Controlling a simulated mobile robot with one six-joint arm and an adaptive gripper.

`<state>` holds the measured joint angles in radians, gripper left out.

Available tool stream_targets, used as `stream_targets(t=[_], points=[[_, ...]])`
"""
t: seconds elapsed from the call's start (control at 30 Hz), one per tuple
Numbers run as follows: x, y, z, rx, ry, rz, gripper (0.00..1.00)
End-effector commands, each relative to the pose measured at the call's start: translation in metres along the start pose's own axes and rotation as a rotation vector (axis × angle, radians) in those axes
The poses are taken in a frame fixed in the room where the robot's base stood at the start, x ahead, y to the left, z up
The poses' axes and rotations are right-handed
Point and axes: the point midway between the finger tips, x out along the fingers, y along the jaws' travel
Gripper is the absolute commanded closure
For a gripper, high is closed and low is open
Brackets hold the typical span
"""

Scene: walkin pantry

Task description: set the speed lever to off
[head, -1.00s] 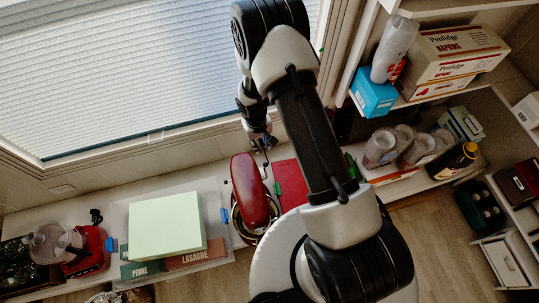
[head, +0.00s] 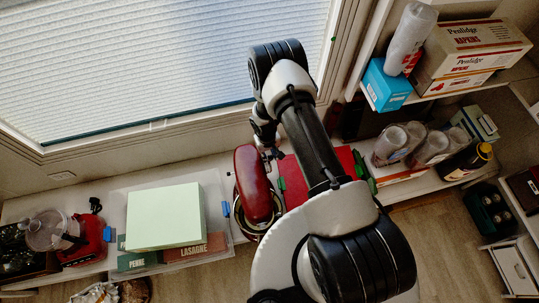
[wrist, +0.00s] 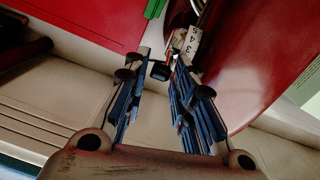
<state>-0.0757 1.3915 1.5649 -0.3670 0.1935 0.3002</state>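The red stand mixer (head: 254,183) stands on the counter below the window, and its glossy red body (wrist: 245,65) fills the upper right of the wrist view. The speed lever shows as a small black knob (wrist: 160,70) beside a white numbered scale (wrist: 193,40). My gripper (wrist: 162,58) is open, with its two blue-grey fingers on either side of the knob and a small gap between them. Whether a finger touches the knob, I cannot tell. In the head view my gripper (head: 273,152) is small and sits at the window side of the mixer, partly hidden by my arm.
A red board or box (head: 335,165) lies right of the mixer with green clips. A pale green box (head: 165,216) on pasta boxes stands left. A red food processor (head: 90,240) is farther left. Shelves with jars (head: 390,143) are right. The window (head: 150,60) is close behind.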

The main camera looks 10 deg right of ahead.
Motion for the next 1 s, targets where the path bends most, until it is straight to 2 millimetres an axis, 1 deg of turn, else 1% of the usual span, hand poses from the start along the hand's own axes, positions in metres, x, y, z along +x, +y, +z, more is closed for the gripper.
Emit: stream_targets(t=[0.27,0.63,0.87,1.0], points=[[0.0007,0.0002,-0.0003,0.001,0.001,0.000,0.76],[0.0005,0.0005,-0.0002,0.001,0.000,0.000,1.00],[0.0022,0.0021,-0.0023,0.002,-0.011,0.004,1.00],[0.0073,0.0046,-0.0082,0.001,-0.071,0.002,1.00]])
